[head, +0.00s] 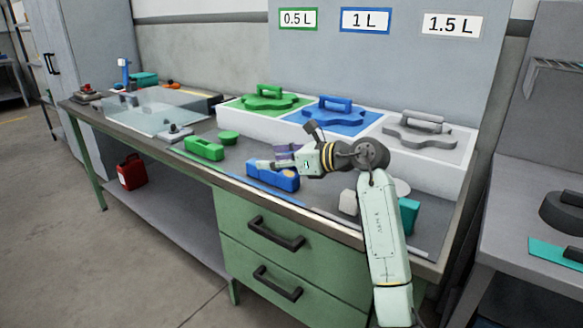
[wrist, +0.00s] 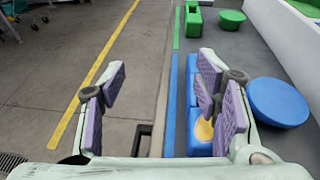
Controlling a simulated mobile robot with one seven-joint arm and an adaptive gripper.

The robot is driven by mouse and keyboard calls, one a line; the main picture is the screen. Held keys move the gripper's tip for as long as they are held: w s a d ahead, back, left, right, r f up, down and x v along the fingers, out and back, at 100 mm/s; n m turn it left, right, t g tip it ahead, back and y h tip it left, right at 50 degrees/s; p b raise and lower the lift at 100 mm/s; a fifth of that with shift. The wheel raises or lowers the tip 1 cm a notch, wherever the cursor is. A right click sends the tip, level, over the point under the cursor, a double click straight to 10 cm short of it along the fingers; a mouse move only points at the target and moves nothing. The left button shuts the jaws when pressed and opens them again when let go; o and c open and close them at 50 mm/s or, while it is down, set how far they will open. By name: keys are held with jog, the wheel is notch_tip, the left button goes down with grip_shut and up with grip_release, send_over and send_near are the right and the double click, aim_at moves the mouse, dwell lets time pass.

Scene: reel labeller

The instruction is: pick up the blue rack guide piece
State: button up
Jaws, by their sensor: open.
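The blue rack guide piece (head: 262,177), a long low block, lies near the front edge of the bench in the head view. In the wrist view the blue piece (wrist: 196,147) is partly hidden behind my right finger, with a yellowish spot on it. My gripper (head: 270,160) is above and just behind the block in the head view. In the wrist view my gripper (wrist: 160,85) is open and empty. Its left finger shows against the floor beyond the bench edge, its right finger over the block. Whether any finger touches the block I cannot tell.
A blue disc (wrist: 278,102) lies right of the block. A green block (head: 203,148) and green disc (head: 229,137) lie farther left. A white tray (head: 295,126) with handled plates stands behind. A grey block (head: 348,203) and teal piece (head: 409,216) are to the right.

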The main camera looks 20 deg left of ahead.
aim_at(286, 174)
jog(key=shift+m+t+h, duration=0.4)
jog(key=shift+m+h, duration=0.1)
jog(key=shift+h, duration=0.2)
jog(key=w+d, duration=0.1)
jog(key=w+d+f, duration=0.1)
jog(key=d, duration=0.1)
jog(key=w+d+f, duration=0.1)
jog(key=d, duration=0.1)
jog(key=shift+f, duration=0.15)
jog(key=shift+w+a+f+p, duration=0.1)
jog(key=shift+w+f+p, duration=0.1)
jog(key=shift+f+p, duration=0.1)
jog(key=p+x, duration=0.1)
jog(key=x, duration=0.3)
jog(key=shift+r, duration=0.1)
jog(key=shift+w+d+f+p+x, duration=0.15)
jog(key=shift+p+x, duration=0.3)
jog(key=shift+x, duration=0.55)
jog(key=shift+d+f+p+x, duration=0.1)
jog(key=shift+p+x, duration=0.3)
jog(key=shift+x, duration=0.65)
jog(key=shift+w+f+p+x, duration=0.15)
jog(key=shift+p+x, duration=0.3)
jog(key=shift+x, duration=0.55)
jog(key=shift+c, duration=0.2)
grip_shut()
